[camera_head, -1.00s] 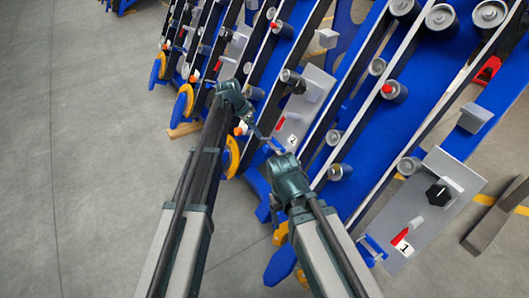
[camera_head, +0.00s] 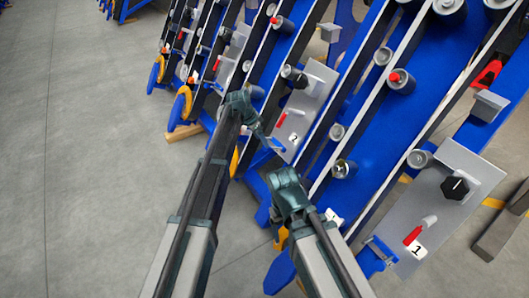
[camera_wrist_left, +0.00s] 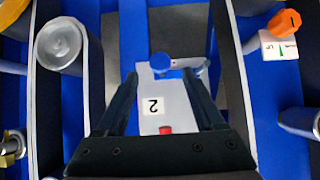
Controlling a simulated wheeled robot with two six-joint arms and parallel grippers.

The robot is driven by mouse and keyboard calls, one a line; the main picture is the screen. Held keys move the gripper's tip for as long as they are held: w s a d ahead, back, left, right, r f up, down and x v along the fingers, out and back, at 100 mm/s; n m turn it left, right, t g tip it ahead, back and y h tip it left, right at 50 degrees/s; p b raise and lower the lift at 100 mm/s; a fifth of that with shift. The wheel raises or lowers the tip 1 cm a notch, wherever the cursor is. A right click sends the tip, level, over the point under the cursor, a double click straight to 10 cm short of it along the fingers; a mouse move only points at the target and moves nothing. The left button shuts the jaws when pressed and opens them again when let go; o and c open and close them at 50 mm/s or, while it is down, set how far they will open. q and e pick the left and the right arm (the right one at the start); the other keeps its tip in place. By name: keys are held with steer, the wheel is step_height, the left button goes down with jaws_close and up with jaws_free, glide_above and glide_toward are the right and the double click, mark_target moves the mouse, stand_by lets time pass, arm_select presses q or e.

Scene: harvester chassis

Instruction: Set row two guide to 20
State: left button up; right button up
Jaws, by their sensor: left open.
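The row two plate (camera_head: 312,95) is a grey slanted panel with a white "2" label (camera_head: 293,137), a red pointer (camera_head: 281,119) and a dark knob (camera_head: 299,84). In the left wrist view, the plate's label (camera_wrist_left: 153,105) lies between my fingers, with a red part (camera_wrist_left: 165,130) nearer the wrist and a round blue part (camera_wrist_left: 160,62) at the fingertips. My left gripper (camera_head: 266,137) is open and empty at the plate's lower end; contact cannot be told. My right arm's gripper (camera_head: 318,212) is below and right, its fingers unclear. The scale reading is too small to read.
The row one plate (camera_head: 440,210), with a black knob (camera_head: 455,187), a red pointer (camera_head: 412,235) and a "1" label, lies to the right. Blue slanted frames with rollers fill the upper right. An orange knob (camera_wrist_left: 283,22) shows in the left wrist view. The grey floor (camera_head: 90,150) is clear at left.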

mark_target(264, 147)
arm_select(q)
steer(key=b+x, duration=0.3)
steer(key=x, duration=0.2)
steer(key=shift+r, duration=0.1)
jaws_close()
stand_by(1.3)
